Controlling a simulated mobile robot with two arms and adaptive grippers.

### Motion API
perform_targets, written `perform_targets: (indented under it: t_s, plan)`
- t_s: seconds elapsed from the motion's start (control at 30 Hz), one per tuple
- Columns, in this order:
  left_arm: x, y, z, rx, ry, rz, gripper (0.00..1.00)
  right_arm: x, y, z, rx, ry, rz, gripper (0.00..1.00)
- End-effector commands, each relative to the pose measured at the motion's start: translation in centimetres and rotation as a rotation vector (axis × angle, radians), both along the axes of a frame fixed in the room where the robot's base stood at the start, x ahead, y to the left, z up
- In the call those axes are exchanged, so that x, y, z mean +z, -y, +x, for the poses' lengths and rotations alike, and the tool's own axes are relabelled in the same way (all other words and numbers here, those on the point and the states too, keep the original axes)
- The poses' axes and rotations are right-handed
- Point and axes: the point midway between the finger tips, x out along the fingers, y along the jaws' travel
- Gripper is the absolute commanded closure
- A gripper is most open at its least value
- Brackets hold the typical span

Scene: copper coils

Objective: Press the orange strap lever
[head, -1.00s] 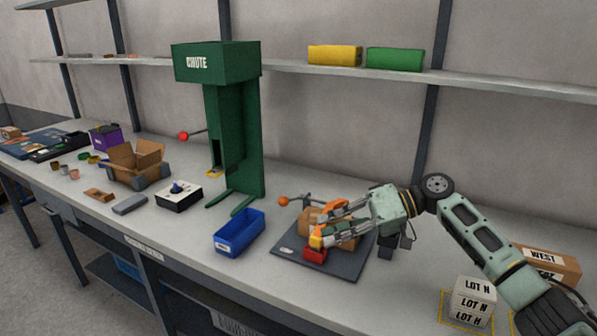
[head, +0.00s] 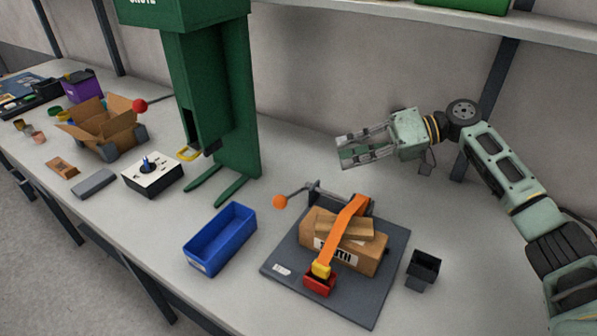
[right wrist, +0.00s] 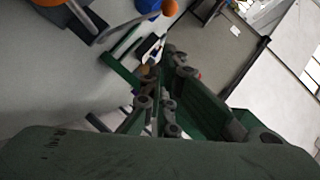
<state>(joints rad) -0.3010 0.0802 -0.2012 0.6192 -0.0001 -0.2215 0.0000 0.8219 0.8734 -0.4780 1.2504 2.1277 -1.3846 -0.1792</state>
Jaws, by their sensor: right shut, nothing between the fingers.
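The strap lever is a dark bar with an orange ball knob (head: 280,202) at the rear left of a dark plate (head: 350,309). Its bar slants up and right from the knob to a dark bracket. The orange strap (head: 345,228) runs over a cardboard box (head: 373,262), its yellow end (head: 321,270) at a red buckle (head: 319,285). My right gripper (head: 342,156) is shut and empty, raised behind and right of the knob, apart from it. The knob also shows at the top of the right wrist view (right wrist: 170,8). My left gripper is not in view.
A blue bin (head: 221,240) stands left of the plate. A green chute stand (head: 233,115) rises behind it. A small black holder (head: 423,268) is at the plate's right. A white control box (head: 152,175) and an open carton (head: 104,130) are farther left.

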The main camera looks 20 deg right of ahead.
Motion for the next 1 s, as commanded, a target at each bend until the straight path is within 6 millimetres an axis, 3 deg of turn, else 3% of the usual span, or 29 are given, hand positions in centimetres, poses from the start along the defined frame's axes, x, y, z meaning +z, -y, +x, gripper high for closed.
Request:
perform_targets:
  t_s: [0.27,0.77,1.0]
  plan:
    - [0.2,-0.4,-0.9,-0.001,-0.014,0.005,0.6,-0.2,-0.6,0.2,0.001,-0.001,0.001,1.0]
    - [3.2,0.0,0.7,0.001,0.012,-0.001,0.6,-3.2,-9.3,2.4,0.002,-0.002,0.0,1.0]
    - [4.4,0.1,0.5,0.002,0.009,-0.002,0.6,-5.1,-11.4,1.0,0.0,0.0,-0.001,1.0]
